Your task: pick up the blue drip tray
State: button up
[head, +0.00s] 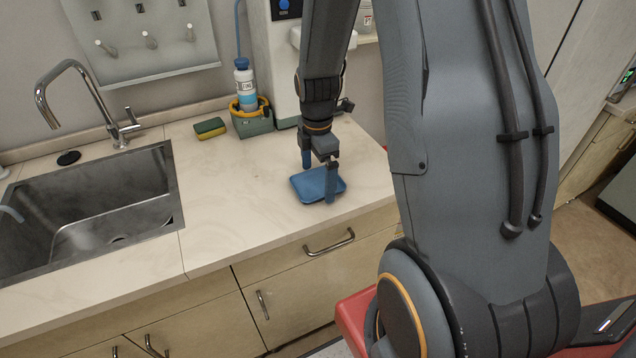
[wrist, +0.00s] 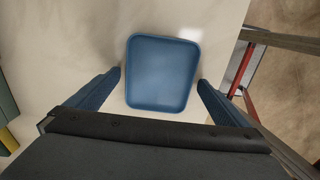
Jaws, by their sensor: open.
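The blue drip tray (head: 312,186) is a shallow rounded square lying flat on the pale counter near its front edge. My gripper (head: 319,184) points down over the tray in the head view, with one finger toward its back and one at its front right. In the wrist view the tray (wrist: 161,72) shows whole, ahead of and between my two blue fingers (wrist: 160,92). The fingers are apart, with nothing held between them. I cannot tell exactly how high the fingertips are above the counter.
A sink (head: 90,215) with a faucet (head: 75,95) is on the left. A sponge (head: 210,128) and a bottle (head: 245,85) in a caddy (head: 252,120) stand behind the tray. The counter (head: 225,205) left of the tray is clear. A drawer handle (head: 329,243) is below the front edge.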

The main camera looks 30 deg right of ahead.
jog(key=shift+f, duration=0.3)
jog(key=c, duration=0.9)
jog(key=shift+c, duration=0.2)
jog(key=shift+r, duration=0.2)
